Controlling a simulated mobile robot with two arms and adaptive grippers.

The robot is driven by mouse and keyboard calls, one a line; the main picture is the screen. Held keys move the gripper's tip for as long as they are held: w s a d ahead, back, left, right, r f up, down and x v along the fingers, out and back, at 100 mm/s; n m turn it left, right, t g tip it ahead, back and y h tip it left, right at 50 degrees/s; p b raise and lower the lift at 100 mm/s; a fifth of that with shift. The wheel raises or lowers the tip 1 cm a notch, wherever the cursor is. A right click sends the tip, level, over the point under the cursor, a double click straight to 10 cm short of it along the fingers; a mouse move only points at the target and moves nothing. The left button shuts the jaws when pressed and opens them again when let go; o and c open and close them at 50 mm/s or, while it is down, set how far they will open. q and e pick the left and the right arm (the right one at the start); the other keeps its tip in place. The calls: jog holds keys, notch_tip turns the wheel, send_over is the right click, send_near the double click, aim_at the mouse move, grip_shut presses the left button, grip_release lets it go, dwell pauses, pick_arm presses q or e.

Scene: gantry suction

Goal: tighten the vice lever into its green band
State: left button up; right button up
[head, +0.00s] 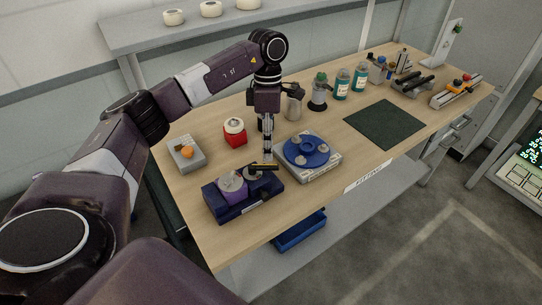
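The vice (243,201) is a dark blue block with a purple part and round metal tops, at the near left of the table. A dark lever (263,167) with a yellow stripe lies across its right top. The green band cannot be made out at this size. My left gripper (267,157) points straight down over the right end of the vice, with its fingertips at or just above the lever. Its fingers look close together; whether they touch or hold the lever cannot be told. My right gripper is not in view.
A blue turntable (306,150) on a pale base stands close right of the gripper. A red-and-white object (235,133) and a grey box with an orange knob (187,153) stand left. Bottles (342,84) stand at the back. A dark green mat (384,124) lies bare.

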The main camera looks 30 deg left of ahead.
aim_at(268, 165)
pick_arm(q)
jog(key=f, duration=0.1)
jog(key=f+p, duration=0.1)
jog(key=f, duration=0.3)
jog(key=shift+s+d+f, duration=0.2)
jog(key=shift+s+d, duration=0.05)
jog(key=shift+d, duration=0.05)
jog(key=shift+s, duration=0.1)
jog(key=shift+r, duration=0.1)
grip_shut()
